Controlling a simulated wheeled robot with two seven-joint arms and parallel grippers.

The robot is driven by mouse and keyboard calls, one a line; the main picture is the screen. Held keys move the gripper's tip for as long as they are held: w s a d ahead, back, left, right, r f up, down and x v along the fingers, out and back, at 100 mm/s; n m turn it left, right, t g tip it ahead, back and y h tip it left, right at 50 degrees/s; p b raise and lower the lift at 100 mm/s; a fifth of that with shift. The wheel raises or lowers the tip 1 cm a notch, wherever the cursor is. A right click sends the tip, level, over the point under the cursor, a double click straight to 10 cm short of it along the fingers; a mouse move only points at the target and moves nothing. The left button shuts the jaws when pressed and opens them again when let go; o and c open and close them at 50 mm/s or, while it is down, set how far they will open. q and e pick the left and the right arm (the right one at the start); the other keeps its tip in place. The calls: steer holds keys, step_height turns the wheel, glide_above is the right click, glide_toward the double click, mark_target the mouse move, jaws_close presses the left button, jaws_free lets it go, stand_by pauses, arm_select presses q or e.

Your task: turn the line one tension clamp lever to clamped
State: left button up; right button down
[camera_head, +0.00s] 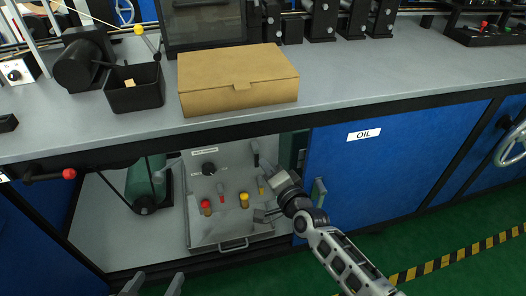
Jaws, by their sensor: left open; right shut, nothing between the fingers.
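A grey control panel (233,170) stands in the open cabinet bay below the worktop. I cannot tell which of these, if any, is the line one tension clamp lever; the labels are too small to read. My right gripper (264,166) is shut and empty in front of the panel's right side, and it hides part of that side. Whether it touches a handle cannot be told. My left gripper (150,284) is open and empty at the bottom edge, left of centre.
A cardboard box (238,82) and a black bin (134,88) stand on the worktop (340,80) above the bay. A blue door marked OIL (390,160) closes the right. A green cylinder (145,183) stands left of the panel. A red-tipped handle (68,174) juts out at left.

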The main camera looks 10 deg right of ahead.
arm_select(q)
steer(key=r+p, duration=0.1)
steer(key=p, duration=0.2)
steer(key=r+p, duration=0.1)
steer(key=p, duration=0.2)
steer(key=r+g+p, duration=0.1)
steer(key=r+p, duration=0.1)
steer(key=p, duration=0.1)
steer(key=shift+a, duration=0.35)
arm_select(e)
steer(key=s+r+n+g, duration=0.3)
steer(key=s+n, duration=0.3)
steer(key=s, duration=0.6)
steer(key=s+r+n+g, duration=0.2)
steer(key=s+n, duration=0.5)
steer(key=s, duration=0.5)
steer(key=shift+s+d+r+g+h, duration=0.25)
steer(key=shift+r+g+h, duration=0.15)
steer(key=shift+r, duration=0.15)
steer(key=shift+a, duration=0.1)
